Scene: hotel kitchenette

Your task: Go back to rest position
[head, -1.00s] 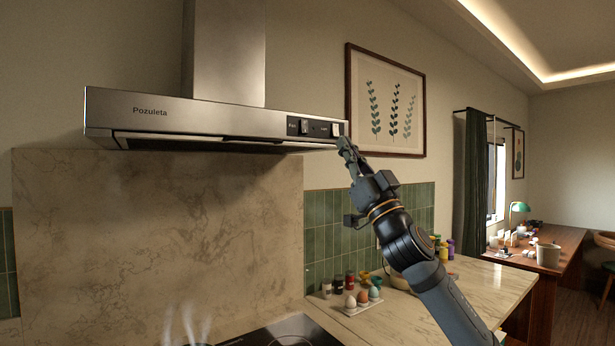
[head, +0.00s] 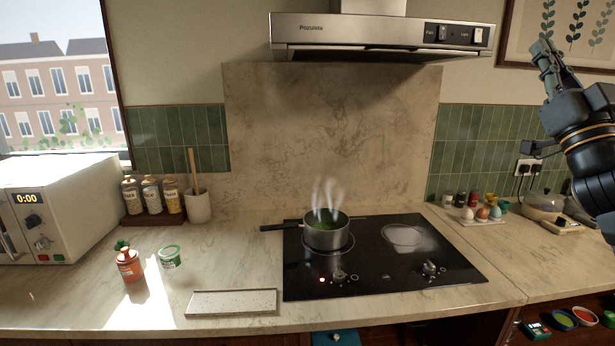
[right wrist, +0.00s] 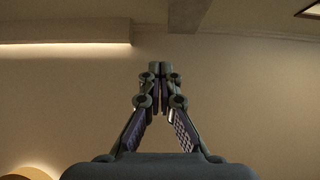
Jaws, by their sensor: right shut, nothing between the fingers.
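My right gripper (head: 545,52) is raised at the upper right of the head view, in front of the wall and beside the framed leaf picture (head: 575,32). It points up, its fingers are together and it holds nothing. In the right wrist view the closed fingers (right wrist: 160,72) stand against bare wall and ceiling. The range hood (head: 380,36) is to the left of the gripper, with a clear gap between them. My left gripper is not in view.
A steaming pot (head: 327,236) stands on the black cooktop (head: 385,280). An egg tray (head: 482,219) and a lidded pan (head: 543,203) lie below my right arm. A microwave (head: 62,208), spice jars (head: 150,194) and a board (head: 232,302) are on the left counter.

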